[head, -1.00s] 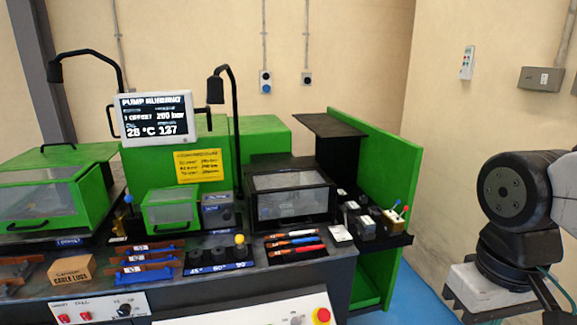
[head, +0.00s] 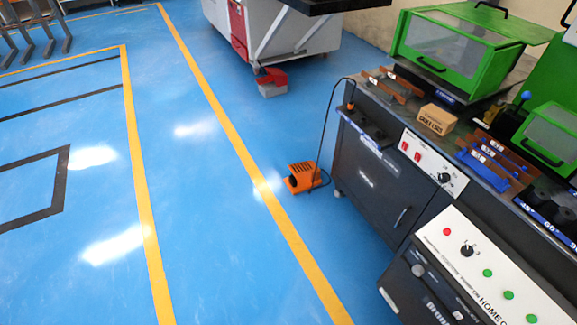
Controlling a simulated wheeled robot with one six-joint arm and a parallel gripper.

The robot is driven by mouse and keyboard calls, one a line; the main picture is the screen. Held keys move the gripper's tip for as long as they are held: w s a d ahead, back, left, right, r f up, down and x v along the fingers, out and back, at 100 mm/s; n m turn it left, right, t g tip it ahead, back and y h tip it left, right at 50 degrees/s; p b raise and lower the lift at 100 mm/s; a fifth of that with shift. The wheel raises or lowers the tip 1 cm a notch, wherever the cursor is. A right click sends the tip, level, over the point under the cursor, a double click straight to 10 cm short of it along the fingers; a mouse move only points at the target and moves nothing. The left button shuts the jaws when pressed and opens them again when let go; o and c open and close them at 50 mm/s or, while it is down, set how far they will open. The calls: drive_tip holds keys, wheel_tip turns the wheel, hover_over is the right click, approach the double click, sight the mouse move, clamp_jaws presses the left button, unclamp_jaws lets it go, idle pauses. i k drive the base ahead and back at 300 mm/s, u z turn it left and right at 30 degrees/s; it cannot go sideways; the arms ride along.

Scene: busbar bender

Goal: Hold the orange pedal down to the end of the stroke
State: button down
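The orange pedal (head: 303,177) sits on the blue floor in the head view, left of the dark machine cabinet. It has an orange guard with a dark opening on its left side. A black cable runs from it up to the cabinet's top left corner. Nothing touches the pedal. How far its treadle is pressed cannot be told at this size. My gripper is not in view.
The dark cabinet (head: 368,190) with its control panel (head: 488,268) fills the right side. A grey machine (head: 290,40) with a red box (head: 270,77) at its foot stands behind. The blue floor (head: 210,190) left of the pedal is clear, crossed by yellow lines.

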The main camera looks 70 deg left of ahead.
sight(305, 167)
drive_tip(key=u, duration=2.35)
drive_tip(key=i, duration=2.65)
drive_tip(key=z, duration=0.3)
